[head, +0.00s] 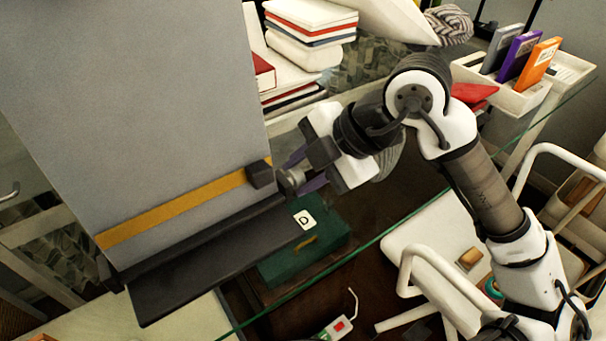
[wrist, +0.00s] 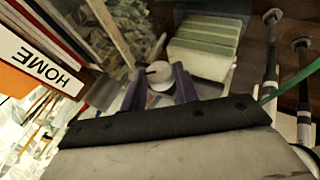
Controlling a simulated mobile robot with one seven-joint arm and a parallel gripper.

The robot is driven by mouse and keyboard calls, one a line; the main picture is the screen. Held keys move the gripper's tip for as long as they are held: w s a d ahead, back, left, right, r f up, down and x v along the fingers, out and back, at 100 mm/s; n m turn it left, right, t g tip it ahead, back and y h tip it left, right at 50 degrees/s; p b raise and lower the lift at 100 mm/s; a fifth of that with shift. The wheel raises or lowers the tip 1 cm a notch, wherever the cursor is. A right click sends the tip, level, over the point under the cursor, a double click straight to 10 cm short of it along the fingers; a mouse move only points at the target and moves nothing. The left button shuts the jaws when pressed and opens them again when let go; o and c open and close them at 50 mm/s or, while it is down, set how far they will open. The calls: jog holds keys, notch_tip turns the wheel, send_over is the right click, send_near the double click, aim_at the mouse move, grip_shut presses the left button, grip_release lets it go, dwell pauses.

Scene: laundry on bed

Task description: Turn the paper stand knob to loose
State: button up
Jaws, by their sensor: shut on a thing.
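The paper stand is a large grey panel (head: 140,110) with a yellow strip (head: 185,203) and a black ledge (head: 210,260) along its lower edge. Its round metallic knob (head: 290,181) sticks out at the right end of the ledge. My gripper (head: 301,171) is at the knob, coming from the right. In the wrist view the pale round knob (wrist: 158,74) sits between the two purple fingers of my gripper (wrist: 160,86), which are shut on it. The wrist housing partly hides the fingers in the head view. The knob's turn angle cannot be told.
Stacked books (head: 310,35) stand behind the panel. A white tray (head: 510,95) with coloured boxes is at the back right. A green box (head: 300,255) lies below the ledge near a glass edge. A white chair (head: 440,240) stands under my arm.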

jog(key=o, duration=1)
jog(key=shift+c, duration=0.2)
jog(key=shift+d+r, duration=0.1)
jog(key=shift+r, duration=0.05)
jog(key=p+v, duration=0.1)
jog(key=v, duration=1.2)
jog(key=shift+d+r, duration=0.2)
jog(key=shift+s, duration=0.1)
